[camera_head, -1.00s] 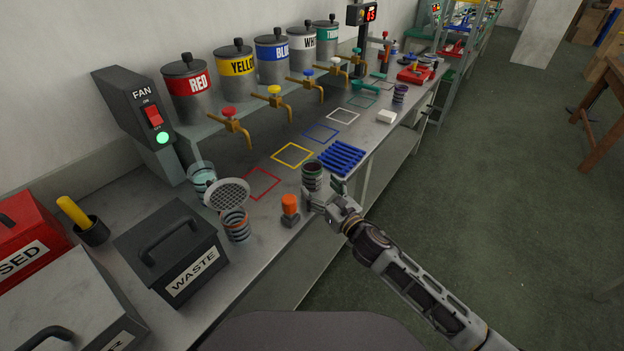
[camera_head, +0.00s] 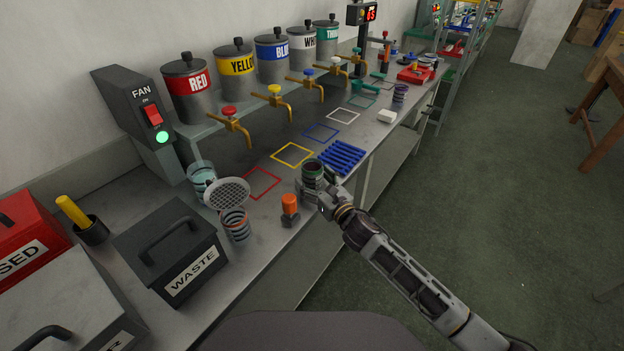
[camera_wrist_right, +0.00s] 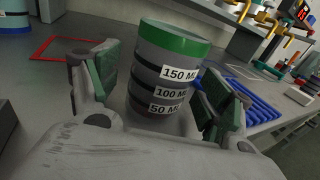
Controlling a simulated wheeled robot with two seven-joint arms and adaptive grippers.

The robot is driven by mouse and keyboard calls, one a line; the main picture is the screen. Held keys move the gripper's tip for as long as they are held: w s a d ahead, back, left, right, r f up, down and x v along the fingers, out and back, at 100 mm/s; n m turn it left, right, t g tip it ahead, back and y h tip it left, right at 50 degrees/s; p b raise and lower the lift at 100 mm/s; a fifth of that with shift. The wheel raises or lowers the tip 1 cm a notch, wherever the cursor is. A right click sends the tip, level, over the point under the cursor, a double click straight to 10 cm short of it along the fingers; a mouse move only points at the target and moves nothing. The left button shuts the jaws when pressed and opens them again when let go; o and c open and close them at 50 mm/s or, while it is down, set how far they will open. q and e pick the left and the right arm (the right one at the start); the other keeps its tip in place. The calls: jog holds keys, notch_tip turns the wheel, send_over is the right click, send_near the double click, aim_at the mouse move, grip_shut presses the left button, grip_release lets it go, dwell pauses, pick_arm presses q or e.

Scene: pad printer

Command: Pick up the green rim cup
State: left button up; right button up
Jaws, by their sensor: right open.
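The green rim cup (camera_head: 312,175) stands upright on the bench, between the red square outline and the blue rack. In the right wrist view the cup (camera_wrist_right: 166,75) is grey with a green rim, dark bands and volume labels. My right gripper (camera_head: 318,190) is at the cup, reaching in from the front right. In the wrist view its two green-padded fingers (camera_wrist_right: 160,95) are spread on either side of the cup, with a gap showing on the left; contact on the right is unclear. My left gripper is not in view.
A blue slatted rack (camera_head: 341,157) lies right behind the cup. Paint taps (camera_head: 233,124) overhang the back.

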jog(key=shift+w+a, duration=0.4)
jog(key=shift+w, duration=0.2)
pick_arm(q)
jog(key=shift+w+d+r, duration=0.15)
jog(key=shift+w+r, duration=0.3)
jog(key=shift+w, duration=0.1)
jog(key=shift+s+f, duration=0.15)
pick_arm(e)
jog(key=shift+c, duration=0.8)
jog(key=c, duration=0.9)
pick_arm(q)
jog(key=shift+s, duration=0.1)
pick_arm(e)
jog(key=shift+c, duration=0.7)
jog(key=shift+r, duration=0.15)
